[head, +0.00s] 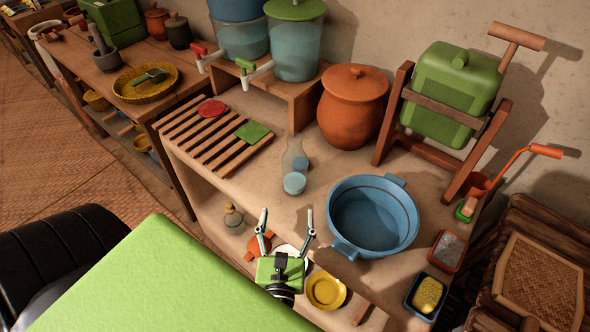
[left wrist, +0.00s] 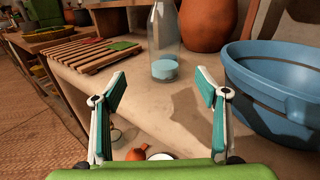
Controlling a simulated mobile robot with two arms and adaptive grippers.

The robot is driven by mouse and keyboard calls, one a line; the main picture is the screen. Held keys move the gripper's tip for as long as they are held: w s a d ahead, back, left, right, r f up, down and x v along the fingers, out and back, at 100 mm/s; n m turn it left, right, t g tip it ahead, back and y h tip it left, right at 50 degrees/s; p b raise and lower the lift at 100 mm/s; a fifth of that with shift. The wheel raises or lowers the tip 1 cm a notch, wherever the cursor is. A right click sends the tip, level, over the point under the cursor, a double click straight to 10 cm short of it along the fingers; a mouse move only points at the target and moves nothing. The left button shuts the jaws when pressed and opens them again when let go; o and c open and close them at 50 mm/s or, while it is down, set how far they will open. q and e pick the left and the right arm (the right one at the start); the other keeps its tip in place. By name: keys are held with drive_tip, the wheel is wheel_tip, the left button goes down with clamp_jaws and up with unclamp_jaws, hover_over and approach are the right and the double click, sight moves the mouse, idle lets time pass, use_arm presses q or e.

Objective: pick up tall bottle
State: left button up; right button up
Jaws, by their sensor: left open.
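My right gripper does not show.
A blue basin (head: 373,218) stands close right of the bottle. A clay pot (head: 351,106) stands behind it, and a slatted rack (head: 205,137) lies to the left. Bare counter lies between my left gripper and the bottle. A yellow plate (head: 326,291) sits below the counter.

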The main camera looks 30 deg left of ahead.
sight(294, 181)
use_arm(q)
drive_tip(key=shift+w+d+r+m, duration=0.1)
drive_tip(key=shift+w+m, duration=0.2)
drive_tip(key=shift+m, duration=0.1)
drive_tip(key=x, duration=0.8)
drive_tip(key=shift+d+r+b, duration=0.1)
drive_tip(key=shift+b, duration=0.25)
drive_tip(key=shift+b+x, duration=0.5)
drive_tip(key=shift+x, duration=2.25)
drive_tip(key=shift+d, duration=0.1)
drive_tip(key=c, duration=1.3)
drive_tip(key=shift+c, duration=0.5)
drive_tip(key=shift+r, duration=0.25)
